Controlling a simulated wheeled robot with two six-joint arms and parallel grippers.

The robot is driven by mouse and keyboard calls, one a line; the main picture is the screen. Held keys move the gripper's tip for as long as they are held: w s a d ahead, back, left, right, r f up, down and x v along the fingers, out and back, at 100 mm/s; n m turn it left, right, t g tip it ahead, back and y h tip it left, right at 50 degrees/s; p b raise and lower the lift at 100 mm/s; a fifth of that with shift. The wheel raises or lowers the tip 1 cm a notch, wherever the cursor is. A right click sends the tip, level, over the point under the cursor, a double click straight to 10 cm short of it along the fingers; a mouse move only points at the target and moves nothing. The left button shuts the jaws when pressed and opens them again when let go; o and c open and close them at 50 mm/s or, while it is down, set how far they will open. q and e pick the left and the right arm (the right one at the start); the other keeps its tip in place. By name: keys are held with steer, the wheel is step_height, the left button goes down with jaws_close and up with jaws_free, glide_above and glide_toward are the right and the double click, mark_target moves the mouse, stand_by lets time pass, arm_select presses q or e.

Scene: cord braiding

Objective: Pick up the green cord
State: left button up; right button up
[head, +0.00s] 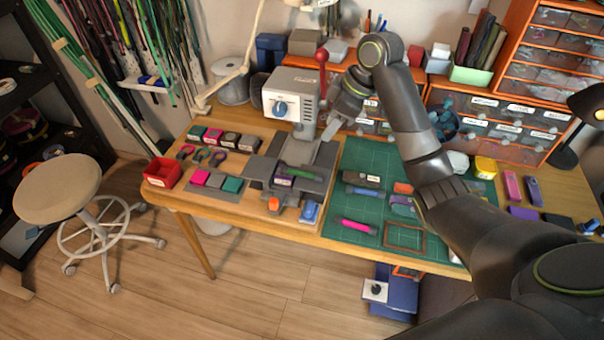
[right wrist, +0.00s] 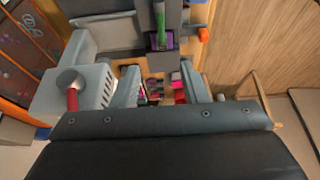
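A short green cord (head: 300,172) lies on a dark and purple block in the grey fixture (head: 262,171) in front of the press. It also shows at the top of the right wrist view (right wrist: 160,22), upright in that picture. My right gripper (head: 334,125) is above and behind the fixture, just right of the press, apart from the cord. In the right wrist view its two fingers (right wrist: 160,85) stand apart with nothing gripped between them. My left gripper is not in view.
The white press (head: 291,97) with a red-knobbed lever stands close left of my right gripper. A green mat (head: 345,203) holds a pink cord (head: 356,226) and small parts. A red bin (head: 163,172) stands at the table's left. Long cords (head: 70,50) hang on the wall.

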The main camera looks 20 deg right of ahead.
steer(key=b, duration=0.9)
glide_toward(303, 172)
steer(key=shift+w+a+f, duration=0.35)
steer(key=shift+w+f, duration=0.1)
steer(key=shift+f, duration=0.2)
steer(key=shift+b+x, duration=0.75)
steer(key=shift+x, duration=2.65)
steer(key=shift+s+d, duration=0.15)
steer(key=shift+s, duration=0.1)
steer(key=shift+c, duration=0.4)
jaws_close()
